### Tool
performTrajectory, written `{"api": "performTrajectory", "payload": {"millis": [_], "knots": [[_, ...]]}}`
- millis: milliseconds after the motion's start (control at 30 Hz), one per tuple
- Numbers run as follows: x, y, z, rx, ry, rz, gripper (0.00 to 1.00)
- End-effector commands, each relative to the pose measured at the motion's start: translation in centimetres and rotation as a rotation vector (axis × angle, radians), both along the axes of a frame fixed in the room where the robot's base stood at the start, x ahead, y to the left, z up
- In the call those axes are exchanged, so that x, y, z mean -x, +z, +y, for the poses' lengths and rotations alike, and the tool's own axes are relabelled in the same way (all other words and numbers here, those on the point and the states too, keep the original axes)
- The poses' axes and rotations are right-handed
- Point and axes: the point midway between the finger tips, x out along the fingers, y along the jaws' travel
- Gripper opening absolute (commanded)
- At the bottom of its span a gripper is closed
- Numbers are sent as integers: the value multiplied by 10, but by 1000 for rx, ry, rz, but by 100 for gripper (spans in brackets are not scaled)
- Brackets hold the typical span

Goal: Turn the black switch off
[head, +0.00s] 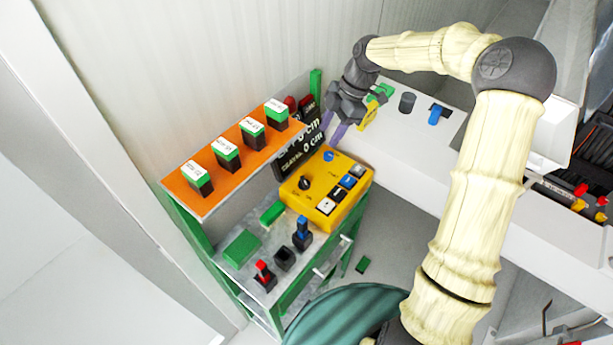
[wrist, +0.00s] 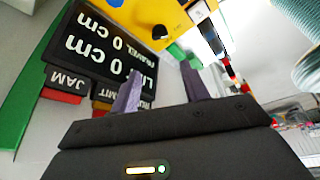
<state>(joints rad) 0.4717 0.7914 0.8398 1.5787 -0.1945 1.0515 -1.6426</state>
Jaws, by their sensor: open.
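The black switch (head: 305,183) is a round knob on top of the yellow control box (head: 325,207), at its left side. In the wrist view the black switch (wrist: 160,31) shows near the top on the yellow panel (wrist: 128,12). My gripper (head: 333,132) is behind and above the box, apart from the switch. Its two purple fingers are spread with nothing between them. In the wrist view my gripper (wrist: 161,70) points toward the gap between the display and the box. The way the knob is turned is too small to tell.
A black display reading "0 cm" (head: 301,143) stands behind the box. An orange shelf (head: 212,190) with several green-topped black blocks is at left. Red (head: 263,270) and blue (head: 302,228) joysticks stand on the grey shelf in front. A white ledge (head: 455,165) is at right.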

Motion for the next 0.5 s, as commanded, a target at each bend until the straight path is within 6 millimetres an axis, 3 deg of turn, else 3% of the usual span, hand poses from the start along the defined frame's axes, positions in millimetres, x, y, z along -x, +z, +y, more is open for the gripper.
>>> {"api": "performTrajectory", "payload": {"millis": [300,500], "knots": [[1,-2,1,3,-2,1,45],[5,-20,9,3,-2,4,45]]}}
